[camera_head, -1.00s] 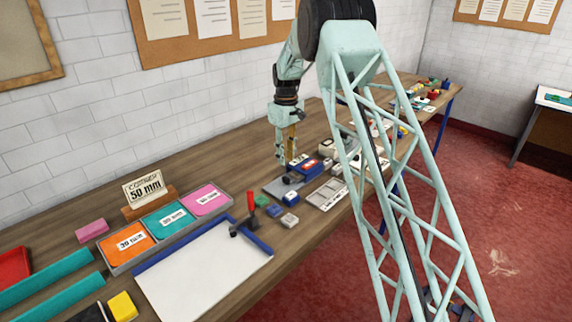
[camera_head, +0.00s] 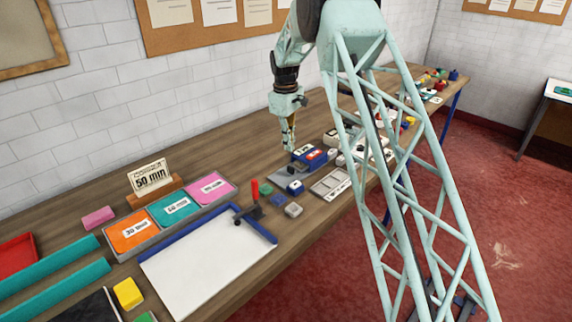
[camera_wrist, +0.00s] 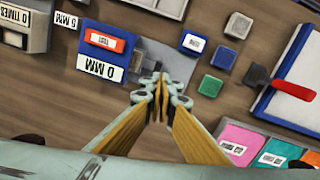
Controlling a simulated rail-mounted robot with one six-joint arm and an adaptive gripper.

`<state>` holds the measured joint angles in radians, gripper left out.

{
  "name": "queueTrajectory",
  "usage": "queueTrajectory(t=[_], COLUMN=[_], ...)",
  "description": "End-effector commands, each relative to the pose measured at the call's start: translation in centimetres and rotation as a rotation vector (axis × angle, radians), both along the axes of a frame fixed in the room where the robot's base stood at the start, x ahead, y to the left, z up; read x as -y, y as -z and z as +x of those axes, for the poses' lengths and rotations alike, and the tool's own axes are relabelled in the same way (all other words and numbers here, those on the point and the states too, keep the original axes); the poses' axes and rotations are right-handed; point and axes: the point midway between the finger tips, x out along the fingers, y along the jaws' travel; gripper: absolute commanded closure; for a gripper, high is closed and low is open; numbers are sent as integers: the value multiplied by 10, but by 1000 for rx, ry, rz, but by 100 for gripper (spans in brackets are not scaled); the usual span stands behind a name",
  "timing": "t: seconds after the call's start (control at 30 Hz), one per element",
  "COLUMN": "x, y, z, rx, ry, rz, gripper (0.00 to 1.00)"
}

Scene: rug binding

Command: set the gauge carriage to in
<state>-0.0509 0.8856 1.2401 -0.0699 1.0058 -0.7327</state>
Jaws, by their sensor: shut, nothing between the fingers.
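A blue block gauge (camera_wrist: 103,52) with a red label strip and a white "0 MM" label stands on a grey base plate (camera_wrist: 172,62) in the wrist view. It also shows in the head view (camera_head: 310,154). I cannot tell which part is the gauge carriage. A small blue block (camera_wrist: 193,44) with a white label sits at the plate's other end. My gripper (camera_wrist: 160,82) is shut and empty, its fingertips over the plate between these two blocks. In the head view my gripper (camera_head: 290,148) points down beside the gauge; I cannot tell whether it touches anything.
Small loose blocks, blue (camera_wrist: 223,57), green (camera_wrist: 210,85) and grey (camera_wrist: 238,25), lie beside the plate. A white board with a blue edge and red-handled lever (camera_wrist: 293,88) stands near them. A grey tray (camera_head: 330,184) and a labelled grey device (camera_wrist: 22,28) flank the gauge.

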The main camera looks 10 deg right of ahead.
Motion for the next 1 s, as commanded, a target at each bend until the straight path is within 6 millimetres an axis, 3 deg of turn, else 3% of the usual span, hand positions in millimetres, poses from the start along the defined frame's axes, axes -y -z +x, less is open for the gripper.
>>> queueTrajectory(t=[0.7,1.0], x=[-64,-79], y=[11,10], z=[-46,-53], rx=[-51,-74], ry=[-1119,-1343], rz=[-311,-370], gripper=[100,100])
